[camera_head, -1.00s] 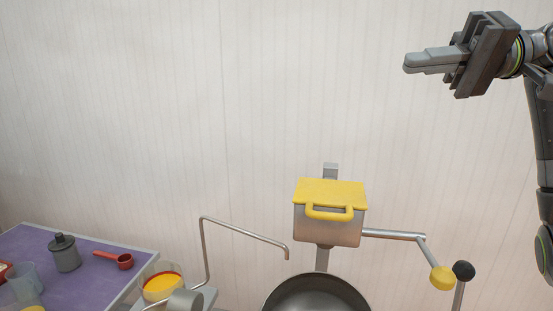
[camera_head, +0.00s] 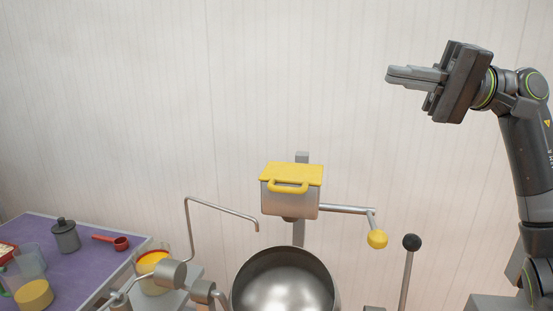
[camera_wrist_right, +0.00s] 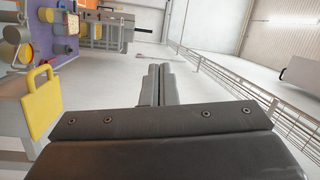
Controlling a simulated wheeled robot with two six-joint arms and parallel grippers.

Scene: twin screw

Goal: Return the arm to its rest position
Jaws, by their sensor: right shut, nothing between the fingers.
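My right gripper (camera_head: 416,77) is raised high at the upper right of the head view, in front of the pale wall. Its grey fingers point left and lie together with nothing between them. In the right wrist view its fingers (camera_wrist_right: 157,85) also lie side by side, closed and empty. It is well above and to the right of the grey box with the yellow lid (camera_head: 291,190) and touches nothing. My left gripper does not show in the head view.
Below stand a steel bowl (camera_head: 285,285), a crank with a yellow knob (camera_head: 377,239), a black-knobbed lever (camera_head: 411,243) and a bent pipe (camera_head: 220,207). A purple table (camera_head: 85,262) at left holds a grey canister (camera_head: 65,236) and a red scoop (camera_head: 112,242). Space around the right gripper is clear.

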